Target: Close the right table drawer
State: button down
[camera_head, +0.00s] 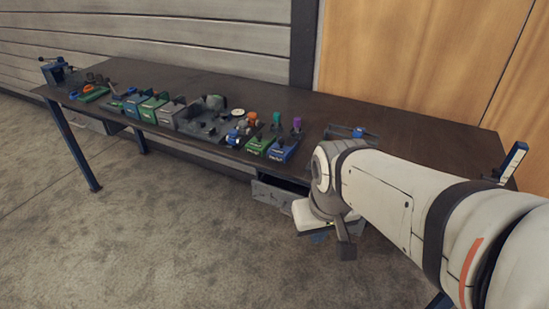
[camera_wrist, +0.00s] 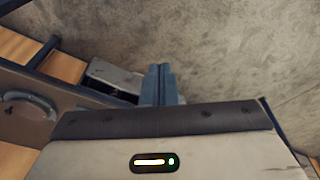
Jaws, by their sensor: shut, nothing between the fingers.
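The right table drawer (camera_head: 272,196) is a grey box under the front edge of the dark table (camera_head: 400,115). It sticks out from below the tabletop, so it stands at least partly open. Its right part is hidden behind my arm in the head view. In the wrist view the drawer (camera_wrist: 118,76) shows its grey front and a dark gap behind it. My gripper (camera_wrist: 160,84) has its blue fingers together and empty, beside the drawer in that view. In the head view my gripper (camera_head: 320,238) is mostly hidden below my wrist, in front of the table. I cannot tell whether it touches the drawer.
Several coloured boxes, such as a green one (camera_head: 259,145), and small parts stand along the tabletop. A blue vise-like device (camera_head: 54,70) is at the far left corner. The floor (camera_head: 170,240) in front is clear.

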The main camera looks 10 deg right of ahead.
jog(key=w+d+f+n+h+b, duration=0.1)
jog(key=w+d+f+n+b, duration=0.1)
jog(key=w+f+n+b, duration=1.5)
jog(key=shift+w+d+f+n+h+b, duration=0.35)
jog(key=shift+w+f+n, duration=2.95)
jog(key=shift+n, duration=2.3)
jog(key=shift+s+f, duration=0.3)
jog(key=shift+s, duration=0.05)
